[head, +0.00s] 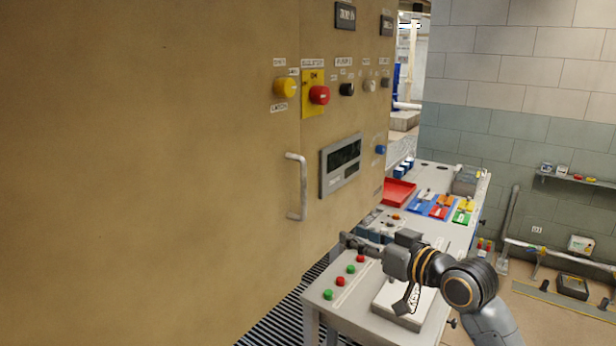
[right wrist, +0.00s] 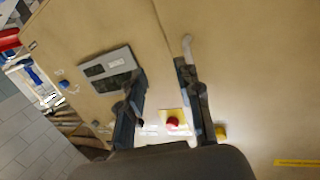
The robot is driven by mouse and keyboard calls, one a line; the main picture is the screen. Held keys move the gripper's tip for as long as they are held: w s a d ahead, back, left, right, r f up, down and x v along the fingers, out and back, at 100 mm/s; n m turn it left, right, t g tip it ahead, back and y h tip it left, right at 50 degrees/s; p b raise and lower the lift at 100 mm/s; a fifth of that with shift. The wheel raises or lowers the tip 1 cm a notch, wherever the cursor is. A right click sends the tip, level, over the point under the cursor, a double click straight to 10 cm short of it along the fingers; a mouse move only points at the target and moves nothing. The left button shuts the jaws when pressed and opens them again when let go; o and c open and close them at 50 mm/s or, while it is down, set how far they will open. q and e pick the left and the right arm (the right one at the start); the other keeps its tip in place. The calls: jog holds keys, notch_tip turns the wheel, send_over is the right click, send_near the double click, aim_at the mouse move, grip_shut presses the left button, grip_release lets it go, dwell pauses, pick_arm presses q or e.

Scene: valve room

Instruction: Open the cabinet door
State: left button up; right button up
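The tan cabinet door (head: 150,170) fills the left of the head view. Its upright pale bar handle (head: 297,187) sits near the door's right edge. My right gripper (head: 348,240) is to the right of the handle and lower in the head view, apart from it in the picture. In the right wrist view, the fingers of my right gripper (right wrist: 160,72) are spread with nothing between them. One end of the handle (right wrist: 187,47) shows just past the right-hand finger, which hides the rest. My left gripper is not in view.
A panel with a yellow knob (head: 286,87), a red button (head: 319,95) and a grey display (head: 340,166) adjoins the door. Below my right arm stands a grey workbench (head: 345,308) with buttons and a red tray (head: 398,192). A wall shelf (head: 580,180) is at the right.

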aim_at(305, 178)
notch_tip(305, 178, up, 10)
jog(key=s+a+n+y, duration=0.2)
jog(key=s, duration=0.1)
jog(key=p+x, duration=0.1)
jog(key=x, duration=0.3)
jog(key=p+x, duration=0.2)
jog(key=x, duration=0.2)
jog(key=p+x, duration=0.2)
jog(key=x, duration=0.2)
jog(key=shift+w+r, duration=0.35)
jog(key=shift+w+a+f, duration=0.15)
jog(key=shift+w+a, duration=0.35)
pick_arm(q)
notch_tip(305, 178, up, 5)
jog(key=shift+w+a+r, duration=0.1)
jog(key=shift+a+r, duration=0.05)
pick_arm(e)
grip_shut()
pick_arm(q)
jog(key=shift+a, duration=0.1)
